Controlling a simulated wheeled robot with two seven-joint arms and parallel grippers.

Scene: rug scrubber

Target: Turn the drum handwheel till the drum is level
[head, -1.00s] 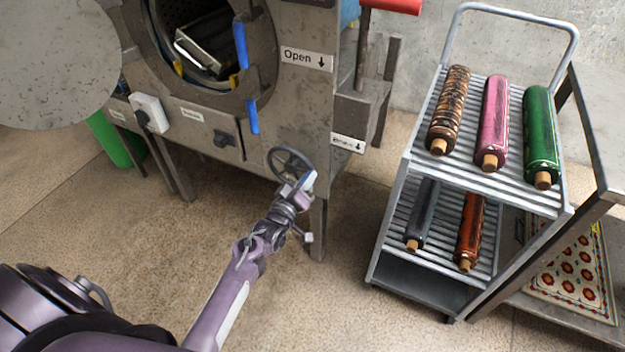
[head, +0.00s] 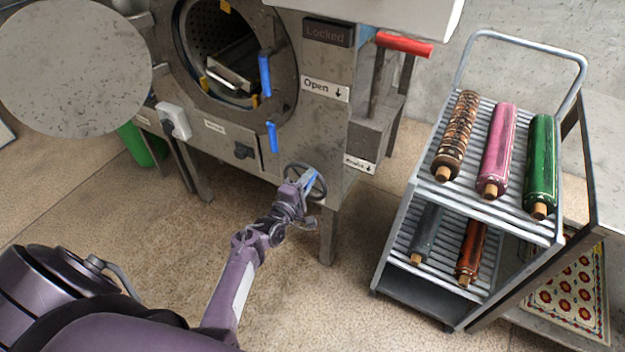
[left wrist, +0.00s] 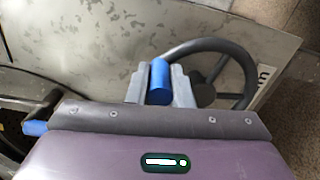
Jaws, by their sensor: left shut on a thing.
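The drum handwheel (head: 318,190) is a dark spoked wheel low on the machine front, near its right leg. It also shows in the left wrist view (left wrist: 240,70). My left gripper (head: 305,188) is at the wheel's left side. In the left wrist view, my left gripper (left wrist: 159,88) is shut on the wheel's blue handle (left wrist: 159,78). The drum (head: 222,50) shows through the round open doorway, with a metal tray-like piece (head: 232,75) inside that looks tilted down to the right. My right gripper is not in view.
The open round door (head: 75,65) stands at the left. A red-handled lever (head: 404,44) is on the machine's right side, near "Open" and "Locked" labels. A trolley (head: 400,240) with several rolled rugs stands at the right. The floor in front is clear.

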